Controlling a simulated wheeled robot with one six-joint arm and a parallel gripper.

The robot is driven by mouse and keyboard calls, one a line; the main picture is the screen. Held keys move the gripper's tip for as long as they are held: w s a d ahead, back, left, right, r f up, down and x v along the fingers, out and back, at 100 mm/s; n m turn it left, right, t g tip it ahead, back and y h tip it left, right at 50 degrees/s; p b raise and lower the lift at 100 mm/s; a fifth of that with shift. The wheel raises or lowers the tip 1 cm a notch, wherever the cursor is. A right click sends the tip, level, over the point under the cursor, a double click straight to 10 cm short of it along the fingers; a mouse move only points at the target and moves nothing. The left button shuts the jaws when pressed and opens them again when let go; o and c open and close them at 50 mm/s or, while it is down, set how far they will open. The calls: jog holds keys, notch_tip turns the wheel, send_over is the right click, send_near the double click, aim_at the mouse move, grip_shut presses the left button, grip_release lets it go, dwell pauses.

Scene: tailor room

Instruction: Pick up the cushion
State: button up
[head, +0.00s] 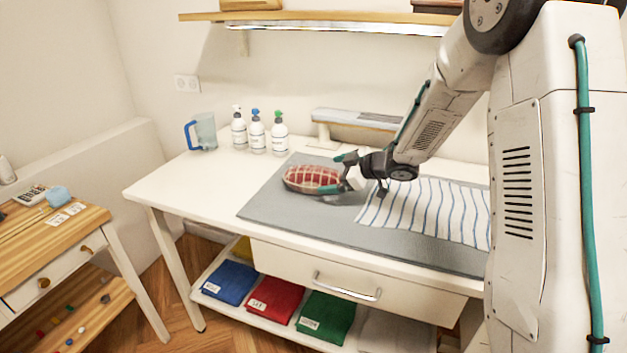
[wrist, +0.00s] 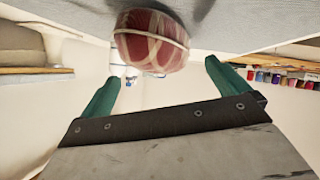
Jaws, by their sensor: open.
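The cushion (head: 312,179) is a red oval with a pale plaid pattern. It lies on the grey mat (head: 272,207) on the white table. My gripper (head: 338,174) is at the cushion's right end, low over the mat. Its teal fingers are spread apart. In the wrist view the cushion (wrist: 150,42) shows ahead of the open gripper (wrist: 160,85), between the lines of the two fingers. Nothing is held. I cannot tell whether a finger touches the cushion.
A striped cloth (head: 428,210) lies on the mat to the right. Several pump bottles (head: 257,137) and a blue-handled jug (head: 204,132) stand at the back left. A grey-topped stand (head: 350,118) is behind. A shelf (head: 320,17) hangs above. The table's left part is clear.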

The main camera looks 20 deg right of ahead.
aim_at(326, 174)
jog(key=x, duration=0.5)
jog(key=shift+w+a+f, duration=0.15)
jog(key=shift+w+a, duration=0.1)
jog(key=c, duration=1.1)
jog(key=shift+c, duration=0.2)
